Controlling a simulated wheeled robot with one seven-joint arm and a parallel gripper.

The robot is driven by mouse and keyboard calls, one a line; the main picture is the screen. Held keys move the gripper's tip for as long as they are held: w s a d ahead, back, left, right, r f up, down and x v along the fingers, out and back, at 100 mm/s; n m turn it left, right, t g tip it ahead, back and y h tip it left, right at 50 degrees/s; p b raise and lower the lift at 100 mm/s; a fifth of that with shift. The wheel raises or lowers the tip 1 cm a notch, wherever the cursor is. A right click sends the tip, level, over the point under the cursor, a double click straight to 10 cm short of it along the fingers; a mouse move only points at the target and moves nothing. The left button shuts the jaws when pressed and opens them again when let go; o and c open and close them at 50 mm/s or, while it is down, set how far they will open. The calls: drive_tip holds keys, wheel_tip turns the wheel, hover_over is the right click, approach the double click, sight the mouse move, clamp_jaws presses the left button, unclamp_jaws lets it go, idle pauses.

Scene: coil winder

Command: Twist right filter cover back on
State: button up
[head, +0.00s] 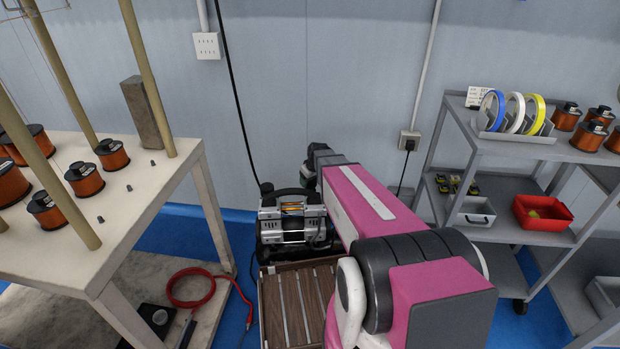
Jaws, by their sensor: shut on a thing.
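The compressor (291,225), black with silver heads and an orange-brown band in its middle, stands on the floor beyond a wooden slatted box. A small dark round part (266,188) sits at its upper left. My pink and dark arm reaches over its right side, and the wrist bends down there. My gripper's fingers are hidden behind my own arm, so their hold does not show. I cannot make out the right filter cover. Dark parts show between the compressor's upper right and my wrist, but I cannot tell which belong to which.
A white table (150,215) with copper coils (112,154) and upright poles stands on the left. A grey shelf cart (520,150) with tape rolls and a red bin (542,213) stands on the right. The slatted box (290,305) is in front.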

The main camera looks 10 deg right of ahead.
drive_tip(key=shift+f, duration=1.45)
drive_tip(key=shift+f, duration=0.35)
idle(0.5)
drive_tip(key=shift+c, duration=0.2)
drive_tip(key=m+h, duration=0.1)
drive_tip(key=m, duration=0.2)
drive_tip(key=shift+m, duration=1)
